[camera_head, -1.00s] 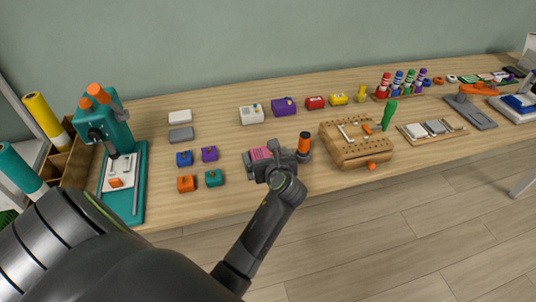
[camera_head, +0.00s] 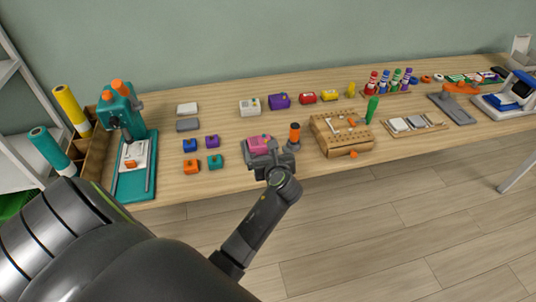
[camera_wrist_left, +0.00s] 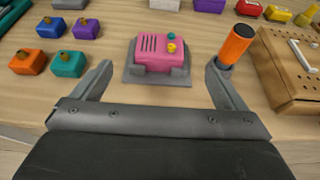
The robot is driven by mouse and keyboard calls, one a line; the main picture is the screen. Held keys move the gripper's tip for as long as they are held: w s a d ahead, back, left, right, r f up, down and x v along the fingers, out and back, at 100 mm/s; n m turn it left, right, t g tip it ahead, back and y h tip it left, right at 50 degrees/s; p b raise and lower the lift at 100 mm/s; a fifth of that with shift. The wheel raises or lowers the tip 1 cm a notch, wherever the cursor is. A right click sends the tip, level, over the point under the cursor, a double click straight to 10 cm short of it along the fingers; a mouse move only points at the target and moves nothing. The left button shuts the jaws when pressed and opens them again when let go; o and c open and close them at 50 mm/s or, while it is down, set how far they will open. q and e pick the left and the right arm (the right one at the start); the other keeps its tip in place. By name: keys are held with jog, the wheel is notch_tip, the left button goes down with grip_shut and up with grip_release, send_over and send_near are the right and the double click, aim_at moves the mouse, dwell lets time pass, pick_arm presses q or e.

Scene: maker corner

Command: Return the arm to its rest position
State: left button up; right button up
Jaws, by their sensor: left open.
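My left arm reaches in from the lower left in the head view, and its gripper (camera_head: 270,159) is over the front edge of the workbench (camera_head: 225,178). In the left wrist view the gripper (camera_wrist_left: 158,90) is open, its two fingers wide apart. Nothing is held between them. A pink box (camera_wrist_left: 159,52) with a teal and a yellow knob sits on a grey base just beyond the fingers. It also shows in the head view (camera_head: 259,143), partly hidden by the gripper. My right gripper is not in view.
A teal press (camera_head: 121,111) stands at the left. Small coloured blocks, including an orange one (camera_head: 192,167), lie left of the gripper. A wooden pegboard box (camera_head: 342,146) is to the right. Open floor (camera_head: 380,235) lies in front of the bench.

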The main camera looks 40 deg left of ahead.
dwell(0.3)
pick_arm(q)
jog(key=s+f+n+g+h, duration=0.2)
jog(key=s+n, duration=0.5)
jog(key=s+f+n+g+h, duration=0.1)
jog(key=s+f+n, duration=0.2)
jog(key=s+n, duration=0.4)
jog(key=s+d+r+n+g+h, duration=0.1)
jog(key=s+d+n+h, duration=0.2)
jog(key=s+n, duration=0.45)
jog(key=s+d+r+n+g+h, duration=0.15)
jog(key=s+n, duration=0.35)
jog(key=s, duration=0.5)
notch_tip(320, 180, down, 26)
jog(key=g+h, duration=0.1)
jog(key=s+f+g, duration=0.1)
jog(key=s+f, duration=1.3)
jog(key=f, duration=0.1)
jog(key=shift+s+d+h, duration=0.25)
jog(key=shift+h, duration=0.1)
